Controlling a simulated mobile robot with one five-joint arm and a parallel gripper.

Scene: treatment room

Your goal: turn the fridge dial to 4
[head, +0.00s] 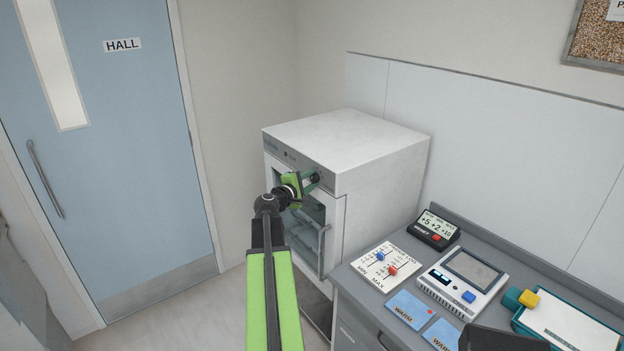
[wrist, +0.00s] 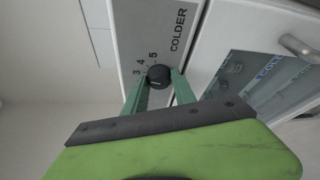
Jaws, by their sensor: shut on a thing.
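The fridge (head: 350,140) is a white box-shaped unit with a grey control strip and a glass-fronted door, left of the counter. Its dial (wrist: 159,76) is a small round black knob in the wrist view. The printed numbers 3, 4 and 5 curve beside it, with the word COLDER farther along the panel. I cannot clearly read which number the dial points to. My gripper (wrist: 160,86) is shut on the dial, one green finger on each side. In the head view my gripper (head: 313,182) is at the control strip and hides the dial.
The fridge door handle (head: 322,240) is below my gripper. The grey counter (head: 455,232) to the right holds a temperature display (head: 437,228), a fridge log board (head: 386,266), a device with a screen (head: 464,280) and blue WARM cards (head: 411,309). A blue hall door (head: 110,170) is at left.

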